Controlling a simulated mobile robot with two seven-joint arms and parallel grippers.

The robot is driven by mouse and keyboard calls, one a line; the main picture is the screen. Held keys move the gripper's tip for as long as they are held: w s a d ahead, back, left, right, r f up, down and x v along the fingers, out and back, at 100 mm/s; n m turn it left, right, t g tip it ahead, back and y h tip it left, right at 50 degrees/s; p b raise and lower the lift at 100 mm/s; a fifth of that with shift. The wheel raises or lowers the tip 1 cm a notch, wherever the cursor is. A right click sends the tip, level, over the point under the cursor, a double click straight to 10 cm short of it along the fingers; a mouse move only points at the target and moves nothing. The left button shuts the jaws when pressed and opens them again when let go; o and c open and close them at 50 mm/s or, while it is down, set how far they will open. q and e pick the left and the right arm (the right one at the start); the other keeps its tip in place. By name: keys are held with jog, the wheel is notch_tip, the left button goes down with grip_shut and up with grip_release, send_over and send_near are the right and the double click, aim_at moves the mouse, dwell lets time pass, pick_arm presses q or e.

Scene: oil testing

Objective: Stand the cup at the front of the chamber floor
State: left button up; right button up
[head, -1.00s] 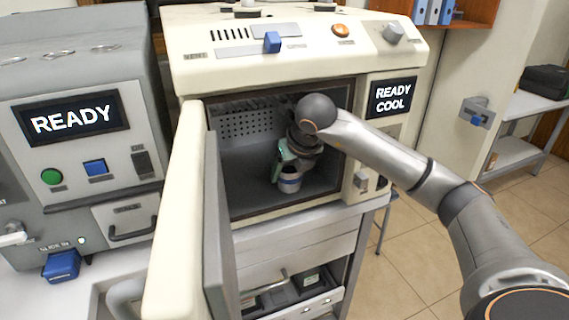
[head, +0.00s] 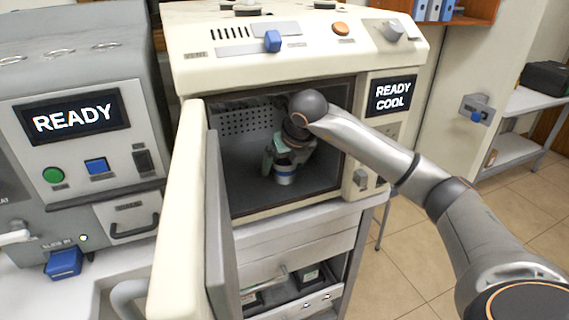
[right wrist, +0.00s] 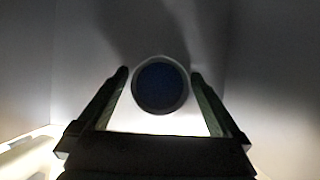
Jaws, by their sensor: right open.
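My right gripper (head: 286,165) reaches in from the right and is open around the cup. In the right wrist view the cup's round rim and dark inside (right wrist: 160,85) show between the two fingertips of my right gripper (right wrist: 160,77), with a gap on each side. The arm hides part of the chamber's back right. My left gripper is not in view.
The chamber door (head: 185,215) stands open on the left side of the opening. The chamber's right wall and control panel (head: 390,96) are close to my right forearm. A grey machine (head: 75,120) stands at the left. Chamber floor left of the cup is clear.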

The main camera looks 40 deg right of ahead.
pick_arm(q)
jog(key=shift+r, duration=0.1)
pick_arm(e)
jog(key=shift+r, duration=0.25)
jog(key=shift+s+r, duration=0.15)
jog(key=shift+r, duration=0.15)
pick_arm(q)
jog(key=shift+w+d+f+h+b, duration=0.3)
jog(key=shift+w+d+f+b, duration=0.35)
jog(key=shift+b, duration=0.8)
pick_arm(e)
jog(key=s+a, duration=0.3)
jog(key=s, duration=0.9)
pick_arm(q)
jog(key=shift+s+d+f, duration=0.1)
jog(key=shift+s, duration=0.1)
